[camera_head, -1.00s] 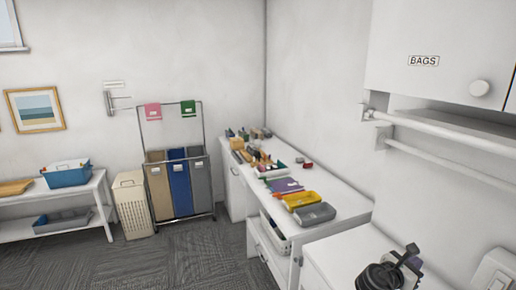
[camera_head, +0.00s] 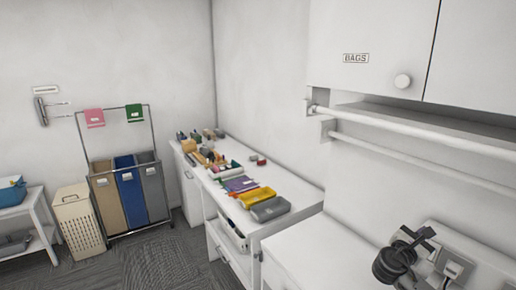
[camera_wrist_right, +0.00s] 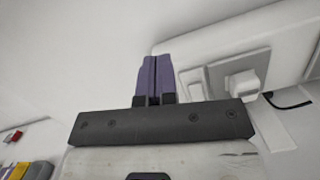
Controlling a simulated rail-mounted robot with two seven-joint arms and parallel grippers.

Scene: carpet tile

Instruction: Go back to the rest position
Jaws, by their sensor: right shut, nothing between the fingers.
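My right gripper shows in the right wrist view (camera_wrist_right: 154,60), its two purple fingers pressed together with nothing between them. It points at a plain white surface and touches nothing that I can see. In the head view, part of my dark right arm shows at the lower right, in front of the white wall and above the near white counter (camera_head: 312,252). My left gripper is not in view.
A long white counter (camera_head: 222,210) holds a yellow tray (camera_head: 257,197), a grey tray (camera_head: 270,209) and several small items. A wall cabinet (camera_head: 375,35) marked BAGS and a white rail (camera_head: 400,138) are at the right. A white socket (camera_head: 455,268) is beside my arm.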

